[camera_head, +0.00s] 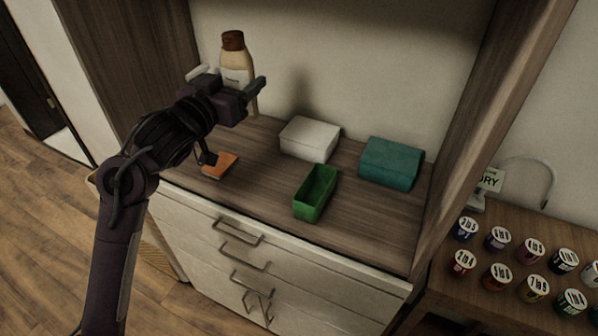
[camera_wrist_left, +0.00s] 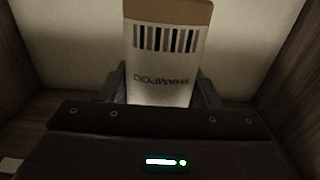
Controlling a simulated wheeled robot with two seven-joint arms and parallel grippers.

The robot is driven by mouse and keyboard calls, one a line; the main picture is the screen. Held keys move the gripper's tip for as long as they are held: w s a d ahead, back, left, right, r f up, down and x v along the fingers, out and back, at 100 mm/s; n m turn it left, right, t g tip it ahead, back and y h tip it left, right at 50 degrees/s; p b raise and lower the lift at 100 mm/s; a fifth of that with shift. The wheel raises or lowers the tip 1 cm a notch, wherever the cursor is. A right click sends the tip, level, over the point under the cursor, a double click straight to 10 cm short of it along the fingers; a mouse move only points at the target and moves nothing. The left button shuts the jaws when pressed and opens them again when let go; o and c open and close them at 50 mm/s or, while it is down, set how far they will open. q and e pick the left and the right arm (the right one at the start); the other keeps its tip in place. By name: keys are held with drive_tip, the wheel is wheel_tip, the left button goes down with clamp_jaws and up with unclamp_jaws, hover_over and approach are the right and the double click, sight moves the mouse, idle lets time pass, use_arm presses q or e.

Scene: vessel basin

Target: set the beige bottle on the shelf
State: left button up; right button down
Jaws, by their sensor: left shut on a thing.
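The beige bottle (camera_head: 236,62) has a brown cap and stands upright in my left gripper (camera_head: 228,84), at the back left of the wooden shelf (camera_head: 260,185). The gripper is shut on it. In the left wrist view the bottle (camera_wrist_left: 162,62) shows a label with dark stripes and the word SHAMPOO, between the two fingers (camera_wrist_left: 165,85). The bottle's lower part is hidden behind the gripper in the head view, so I cannot tell whether its base touches the shelf. My right gripper is not in view.
A white box (camera_head: 310,138), a teal box (camera_head: 390,163), a green open bin (camera_head: 316,193) and an orange item (camera_head: 221,166) are on the shelf surface. Wooden side walls flank it. Several small cups (camera_head: 497,276) stand on a table at the right.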

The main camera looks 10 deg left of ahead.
use_arm(q)
drive_tip(key=shift+w+f, duration=0.2)
drive_tip(key=shift+f, duration=0.15)
wheel_tip(320, 180, down, 18)
drive_tip(key=shift+f, duration=0.55)
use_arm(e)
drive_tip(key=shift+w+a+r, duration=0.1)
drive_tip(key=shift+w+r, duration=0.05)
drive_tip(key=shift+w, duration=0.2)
use_arm(q)
drive_tip(key=shift+f, duration=0.1)
drive_tip(key=o, duration=1.1)
